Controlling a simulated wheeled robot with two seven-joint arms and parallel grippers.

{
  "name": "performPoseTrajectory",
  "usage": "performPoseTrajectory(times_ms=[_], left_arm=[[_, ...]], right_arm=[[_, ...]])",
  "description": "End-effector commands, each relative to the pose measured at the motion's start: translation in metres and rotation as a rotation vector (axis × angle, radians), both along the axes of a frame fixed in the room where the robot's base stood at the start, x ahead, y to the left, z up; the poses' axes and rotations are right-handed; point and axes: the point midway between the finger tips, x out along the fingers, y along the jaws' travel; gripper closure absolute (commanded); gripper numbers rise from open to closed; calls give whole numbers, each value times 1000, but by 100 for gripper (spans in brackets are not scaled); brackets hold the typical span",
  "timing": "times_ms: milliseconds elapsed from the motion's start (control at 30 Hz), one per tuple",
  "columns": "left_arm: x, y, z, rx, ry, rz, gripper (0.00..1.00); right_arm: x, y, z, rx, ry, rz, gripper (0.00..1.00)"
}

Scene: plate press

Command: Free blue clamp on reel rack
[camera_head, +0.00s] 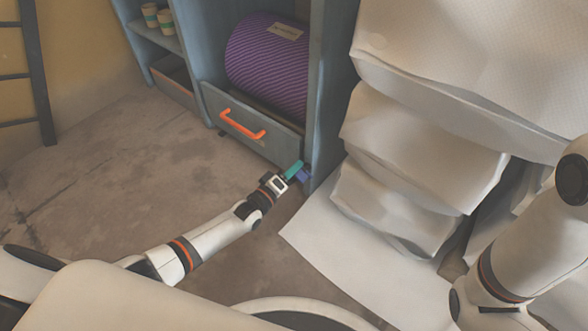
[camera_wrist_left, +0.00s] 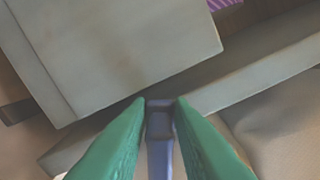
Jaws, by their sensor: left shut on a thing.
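The blue clamp (camera_head: 303,175) is low at the front edge of the blue-grey rack (camera_head: 326,100) in the head view. My left gripper (camera_head: 296,170), with green fingers, reaches it from the left. In the left wrist view the green fingertips (camera_wrist_left: 161,103) are shut on the clamp (camera_wrist_left: 160,125), one on each side. The clamp's far end lies close to the rack's grey edge (camera_wrist_left: 250,88); I cannot tell whether it touches. My right arm shows at the right of the head view, but its gripper is out of view.
A purple reel (camera_head: 268,62) sits in the rack above a drawer (camera_head: 250,125) with an orange handle (camera_head: 242,124). Large white stacked sacks (camera_head: 420,150) stand right of the rack. A dark ladder (camera_head: 38,75) leans at the left. The floor (camera_head: 130,160) at left is clear.

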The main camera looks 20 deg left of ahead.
Motion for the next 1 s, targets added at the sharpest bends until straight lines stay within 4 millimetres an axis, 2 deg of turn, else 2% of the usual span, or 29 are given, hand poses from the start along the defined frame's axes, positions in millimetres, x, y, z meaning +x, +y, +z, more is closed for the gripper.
performPoseTrajectory(times_ms=[300,833,867,933,1000], left_arm=[[0,2,-3,-107,41,1,100],[0,2,-3,-126,48,1,100],[0,2,-3,-126,48,1,77],[0,2,-3,-126,48,1,65],[0,2,-3,-126,48,1,65]], right_arm=[[0,0,-3,0,0,0,64],[0,0,-3,0,0,1,64],[0,0,-3,0,0,0,64],[0,0,-3,0,0,1,64],[0,0,-3,0,0,1,64]])
